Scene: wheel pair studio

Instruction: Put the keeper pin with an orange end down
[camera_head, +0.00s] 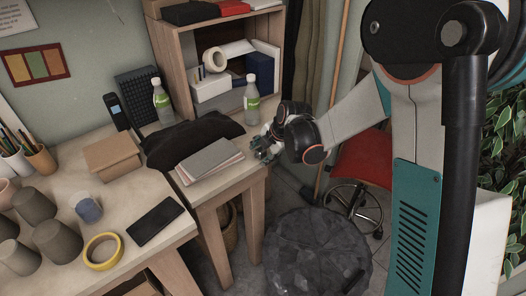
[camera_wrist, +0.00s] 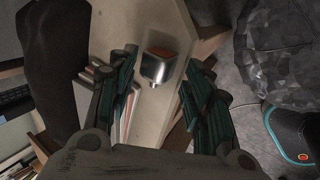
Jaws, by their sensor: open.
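In the wrist view a short, shiny metal piece with an orange-brown end, which looks like the keeper pin (camera_wrist: 156,68), is on the pale table top near its edge. It shows between the two fingers of my gripper (camera_wrist: 155,82), with a gap on both sides. My gripper is open and does not visibly touch it. In the head view my gripper (camera_head: 264,149) is at the right end of the table, and the pin cannot be made out there.
A stack of notebooks (camera_head: 209,161) lies left of my gripper, beside dark cloth (camera_head: 180,141). A bottle (camera_head: 251,97) stands behind, near the wooden shelf unit (camera_head: 174,60). A dark faceted pouf (camera_head: 318,252) and a red chair (camera_head: 364,160) stand beyond the table edge.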

